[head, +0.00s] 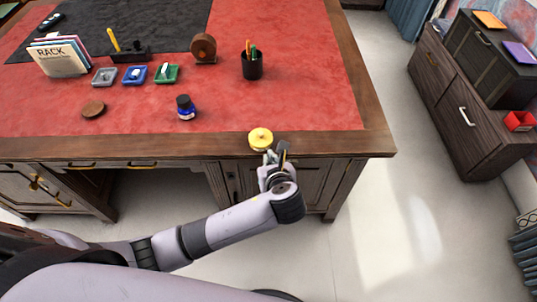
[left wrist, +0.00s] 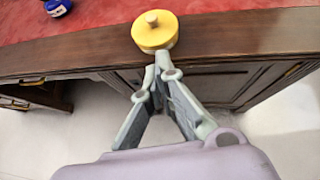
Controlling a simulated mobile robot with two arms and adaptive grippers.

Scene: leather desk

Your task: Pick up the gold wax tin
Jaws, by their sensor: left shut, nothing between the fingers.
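The gold wax tin (head: 261,138) is a round yellow tin on the front wooden edge of the desk, right of centre in the head view. In the left wrist view the gold wax tin (left wrist: 155,35) shows a small knob on its lid. My left gripper (head: 270,158) is just in front of the tin at the desk's front edge. In the left wrist view my left gripper (left wrist: 160,68) has its fingertips together, with nothing between them, close to the tin's near side. Whether the tips touch the tin, I cannot tell. My right gripper is not in view.
A blue ink bottle (head: 186,108) stands on the red desk top, left of the tin. A black pen cup (head: 252,66), a brown round object (head: 203,47) and small trays (head: 135,75) stand farther back. The red surface (head: 310,105) right of the tin is clear.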

